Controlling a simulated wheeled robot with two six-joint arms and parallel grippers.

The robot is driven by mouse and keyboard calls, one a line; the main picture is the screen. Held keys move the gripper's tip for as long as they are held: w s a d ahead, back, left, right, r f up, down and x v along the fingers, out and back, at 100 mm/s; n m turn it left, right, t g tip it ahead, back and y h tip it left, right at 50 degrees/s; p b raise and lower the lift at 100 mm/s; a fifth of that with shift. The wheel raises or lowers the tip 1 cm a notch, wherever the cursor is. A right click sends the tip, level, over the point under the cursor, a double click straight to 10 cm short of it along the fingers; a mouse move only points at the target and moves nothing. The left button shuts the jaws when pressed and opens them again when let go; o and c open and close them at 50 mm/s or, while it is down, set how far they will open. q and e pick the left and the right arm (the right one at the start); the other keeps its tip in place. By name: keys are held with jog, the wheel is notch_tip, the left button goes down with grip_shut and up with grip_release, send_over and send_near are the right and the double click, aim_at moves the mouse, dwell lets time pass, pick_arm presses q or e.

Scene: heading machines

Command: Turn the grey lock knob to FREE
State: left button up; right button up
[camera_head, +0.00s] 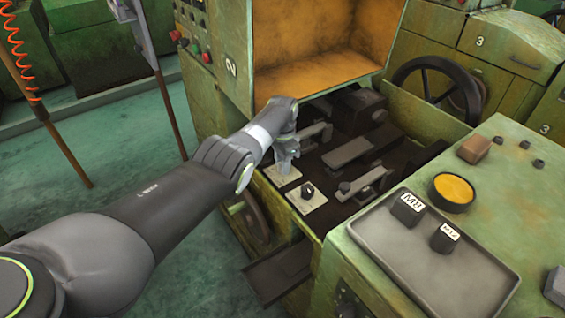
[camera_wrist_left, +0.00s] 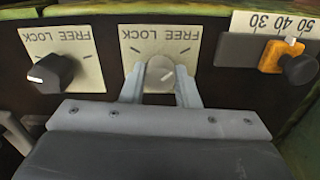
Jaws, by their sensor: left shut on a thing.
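The grey lock knob (camera_wrist_left: 160,74) sits on a pale plate (camera_wrist_left: 130,38) lettered FREE and LOCK, upside down in the left wrist view. My left gripper (camera_wrist_left: 160,88) is shut on this knob, one finger on each side. In the head view my left gripper (camera_head: 286,148) reaches down over the plate (camera_head: 281,176) and hides the knob. A similar plate (camera_wrist_left: 82,45) with a black knob (camera_wrist_left: 50,73) is beside it; the black knob also shows in the head view (camera_head: 307,190). My right gripper is not in view.
An orange slider (camera_wrist_left: 271,56) with a dark knob is beside a numbered scale (camera_wrist_left: 270,22). In the head view, the green machine's wall rises behind my gripper.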

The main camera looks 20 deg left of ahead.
pick_arm(q)
jog(key=shift+m, duration=1.1)
jog(key=o, duration=1)
notch_tip(320, 180, up, 6)
jog(key=shift+p, duration=1.2)
notch_tip(320, 180, up, 11)
jog(key=shift+r+b, duration=0.2)
jog(key=shift+b, duration=0.15)
